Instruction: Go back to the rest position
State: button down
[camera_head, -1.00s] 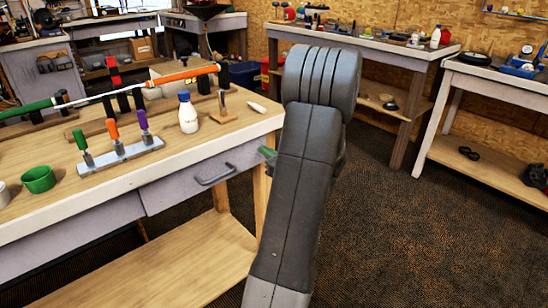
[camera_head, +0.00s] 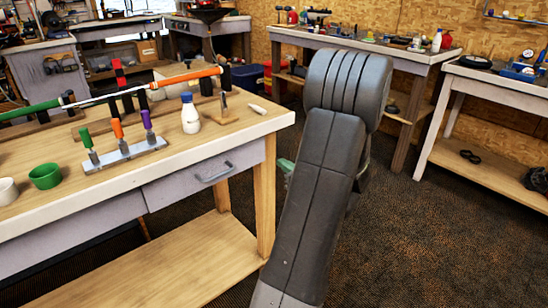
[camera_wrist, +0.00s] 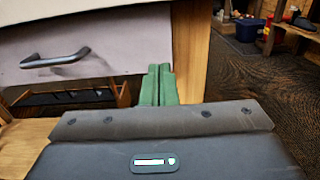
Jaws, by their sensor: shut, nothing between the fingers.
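My gripper (camera_wrist: 158,85) shows in the wrist view with its two green fingers together and nothing between them. It is in front of the workbench, beside the drawer handle (camera_wrist: 55,59) and before the wooden leg. In the head view my arm stands at the right of the workbench (camera_head: 205,160), and only a bit of green of the gripper (camera_head: 285,165) shows behind it. On the bench lies a golf club with an orange grip (camera_head: 185,77), held across stands. A rack (camera_head: 125,156) with green, orange and purple-handled tools stands in front of it.
A white bottle (camera_head: 190,115), a green cup (camera_head: 45,175) and a white cup (camera_head: 7,190) stand on the bench. More benches (camera_head: 480,85) line the back and right. The dark carpet (camera_head: 420,235) at the right is open.

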aim_at(260, 149)
jog(key=v, duration=0.5)
jog(key=x, duration=1.3)
jog(key=shift+w+a, duration=0.2)
jog(key=shift+r, duration=0.1)
